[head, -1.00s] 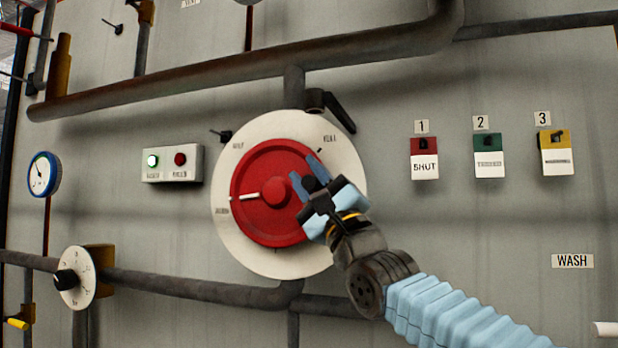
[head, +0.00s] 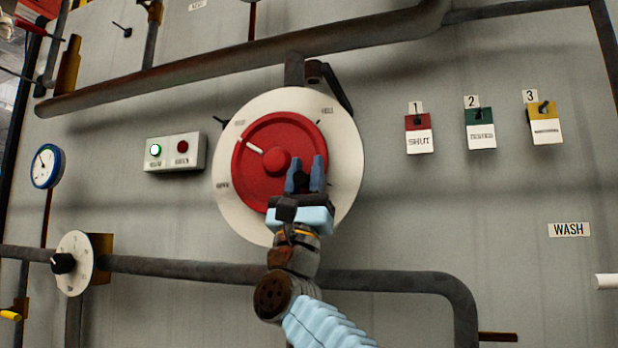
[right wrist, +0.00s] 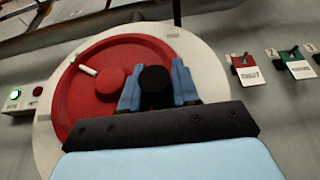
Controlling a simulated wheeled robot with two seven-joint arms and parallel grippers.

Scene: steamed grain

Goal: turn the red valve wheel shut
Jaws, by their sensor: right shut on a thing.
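The red valve wheel (head: 252,178) sits on a round white dial plate (head: 232,205) on the grey wall panel. Its white pointer line (head: 253,149) points to the upper left; the small lettering around the dial is blurred. My right gripper (head: 304,166) is at the wheel's lower right, its blue fingers on either side of the black knob (head: 301,180) on the wheel face and shut on it. The right wrist view also shows the wheel (right wrist: 85,100) and the knob (right wrist: 155,86) between the fingers. My left gripper is out of view.
A large pipe (head: 210,69) crosses above the dial and another pipe (head: 180,268) below. A box with a lit green lamp (head: 155,150) and a dark red one is left. Tags 1 (head: 418,142), 2 and 3 hang right. A gauge (head: 45,166) is far left.

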